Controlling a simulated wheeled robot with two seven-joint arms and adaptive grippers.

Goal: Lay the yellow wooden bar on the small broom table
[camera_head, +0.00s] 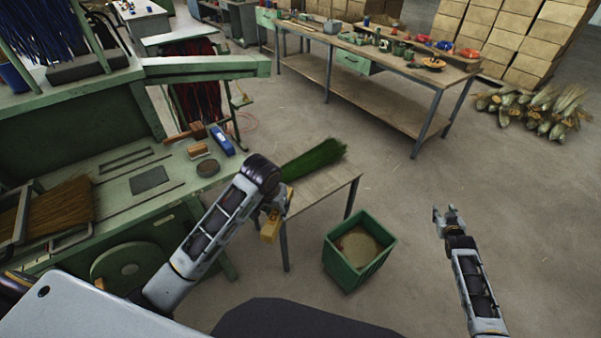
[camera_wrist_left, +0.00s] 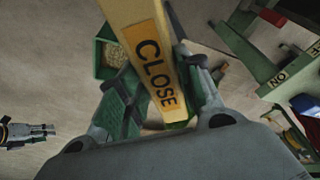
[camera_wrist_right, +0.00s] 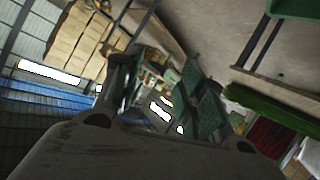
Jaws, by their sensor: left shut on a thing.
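The yellow wooden bar (camera_head: 271,228) hangs in my left gripper (camera_head: 268,205), beside the front left part of the small broom table (camera_head: 325,186). In the left wrist view the bar (camera_wrist_left: 143,50) carries the word CLOSE and lies between the two fingers of my left gripper (camera_wrist_left: 160,95), which is shut on it. A green broom head (camera_head: 314,159) lies on the far part of the small table. My right gripper (camera_head: 446,215) is empty, with its fingers apart, over the open floor at the right. It also shows open in the right wrist view (camera_wrist_right: 160,85).
A green bin (camera_head: 359,250) stands on the floor right of the small table. A green machine bench (camera_head: 120,190) with tools stands at the left. A long workbench (camera_head: 370,60) and stacked boxes (camera_head: 510,35) are at the back.

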